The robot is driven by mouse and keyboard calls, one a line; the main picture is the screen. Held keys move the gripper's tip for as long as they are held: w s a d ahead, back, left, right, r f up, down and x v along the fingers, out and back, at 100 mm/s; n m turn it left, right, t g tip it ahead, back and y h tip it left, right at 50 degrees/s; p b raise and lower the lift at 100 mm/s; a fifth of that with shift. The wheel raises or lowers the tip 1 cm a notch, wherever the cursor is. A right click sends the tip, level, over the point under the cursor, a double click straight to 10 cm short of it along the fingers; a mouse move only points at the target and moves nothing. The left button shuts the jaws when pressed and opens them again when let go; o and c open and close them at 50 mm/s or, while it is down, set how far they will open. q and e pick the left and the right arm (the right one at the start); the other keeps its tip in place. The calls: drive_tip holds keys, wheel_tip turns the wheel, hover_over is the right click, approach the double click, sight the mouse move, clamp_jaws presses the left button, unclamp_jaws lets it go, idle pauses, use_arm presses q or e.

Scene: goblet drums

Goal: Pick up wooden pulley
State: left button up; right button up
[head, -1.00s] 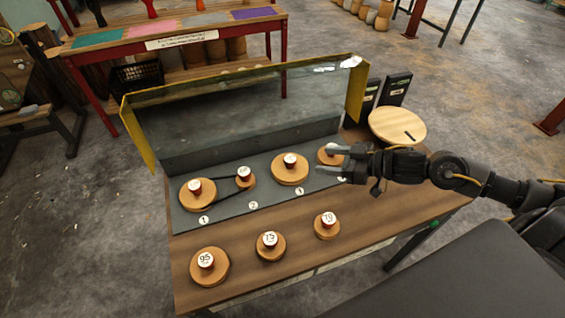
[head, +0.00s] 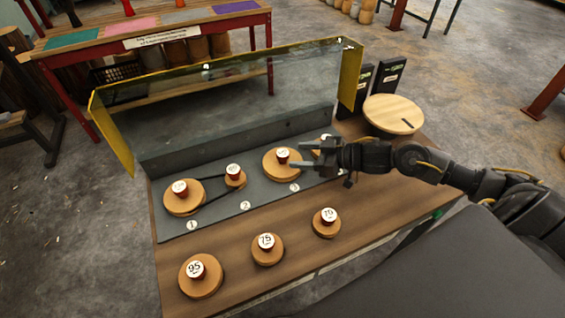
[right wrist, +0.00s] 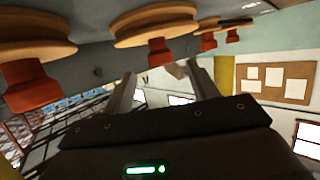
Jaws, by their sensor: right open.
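Round wooden pulleys with red knobs and white labels stand on the table. On the grey board are a large pulley at the left (head: 183,198), a small one (head: 235,179), and a third (head: 279,166). In front lie pulleys marked 95 (head: 200,284), 75 (head: 267,250) and apparently 70 (head: 326,225). My right gripper is open and empty, its fingertips close to the third pulley. The right wrist view shows the open fingers (right wrist: 161,75) with pulleys (right wrist: 155,25) along the top. My left gripper is not in view.
A clear panel with yellow ends (head: 350,75) stands behind the board (head: 165,228). A black belt links the two left pulleys. A round wooden disc (head: 390,112) and dark upright boxes (head: 387,76) are at the right. The wooden tabletop (head: 225,222) between the rows is free.

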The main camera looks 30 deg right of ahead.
sight(283, 153)
drive_tip(key=shift+w+a+f, duration=0.2)
drive_tip(key=shift+w+a, duration=0.25)
drive_tip(key=shift+w, duration=0.05)
drive_tip(key=shift+w+a, duration=0.1)
drive_tip(key=shift+a, duration=0.05)
drive_tip(key=x, duration=0.5)
drive_tip(key=shift+p, duration=0.35)
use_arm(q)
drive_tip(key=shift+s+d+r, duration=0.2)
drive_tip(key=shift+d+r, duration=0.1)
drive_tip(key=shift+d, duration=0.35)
use_arm(e)
drive_tip(key=shift+c, duration=0.5)
drive_tip(key=c, duration=1.1)
drive_tip(key=shift+o, duration=0.2)
wheel_tip(283, 153, up, 9)
drive_tip(key=shift+r+p, duration=0.1)
drive_tip(key=shift+p, duration=0.3)
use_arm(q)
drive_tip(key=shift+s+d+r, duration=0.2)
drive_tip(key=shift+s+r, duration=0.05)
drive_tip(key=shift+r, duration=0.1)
use_arm(e)
drive_tip(key=shift+r, duration=0.4)
